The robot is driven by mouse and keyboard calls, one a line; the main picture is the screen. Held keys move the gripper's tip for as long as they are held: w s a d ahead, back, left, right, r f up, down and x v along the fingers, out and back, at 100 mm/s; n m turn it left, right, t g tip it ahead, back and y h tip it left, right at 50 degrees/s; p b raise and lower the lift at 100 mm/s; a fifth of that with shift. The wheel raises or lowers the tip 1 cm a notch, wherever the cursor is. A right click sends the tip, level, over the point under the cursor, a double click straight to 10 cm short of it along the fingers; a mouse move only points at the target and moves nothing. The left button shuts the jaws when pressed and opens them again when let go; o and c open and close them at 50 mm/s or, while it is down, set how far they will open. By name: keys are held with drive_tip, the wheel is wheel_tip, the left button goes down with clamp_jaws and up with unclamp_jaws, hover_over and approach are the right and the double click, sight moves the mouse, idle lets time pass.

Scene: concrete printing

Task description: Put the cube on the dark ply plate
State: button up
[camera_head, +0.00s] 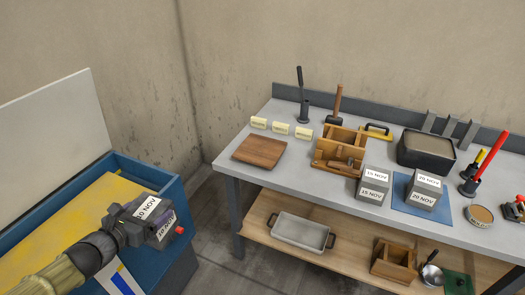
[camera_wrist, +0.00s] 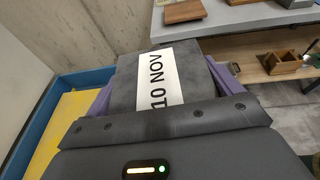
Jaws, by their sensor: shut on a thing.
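A dark grey cube (camera_head: 150,207) with a white label reading 10 NOV is held by my gripper (camera_head: 140,226). In the wrist view the cube (camera_wrist: 125,85) sits between the two purple fingers of my gripper (camera_wrist: 162,88), which is shut on it. The cube is above the blue-sided unit at the left, away from the table. The dark ply plate (camera_head: 260,151), a brown wooden square, lies flat and empty at the table's left end. It also shows in the wrist view (camera_wrist: 184,11), beyond the cube.
The blue unit (camera_head: 160,176) with a yellow surface (camera_head: 78,215) lies under my arm. On the grey table (camera_head: 255,187) are three cream blocks (camera_head: 281,128), a wooden mould (camera_head: 338,150), a 15 NOV cube (camera_head: 374,185) and a 20 NOV cube (camera_head: 424,190) on a blue mat (camera_head: 400,206).

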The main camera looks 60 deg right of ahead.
drive_tip(key=w+a+f+n+t+y, duration=0.1)
drive_tip(key=w+f+n+t+y, duration=0.3)
drive_tip(key=f+n+y, duration=0.3)
drive_tip(key=w+a+f+n+t+y, duration=0.1)
drive_tip(key=w+f+n+t+y, duration=0.4)
drive_tip(key=f, duration=0.9)
drive_tip(key=n+t+y, duration=0.1)
drive_tip(key=n, duration=0.1)
drive_tip(key=shift+w+f+n+t+y, duration=0.2)
drive_tip(key=shift+n+t+y, duration=0.1)
drive_tip(key=shift+n+y, duration=0.1)
drive_tip(key=shift+d, duration=0.1)
drive_tip(key=shift+w, duration=0.1)
idle(0.3)
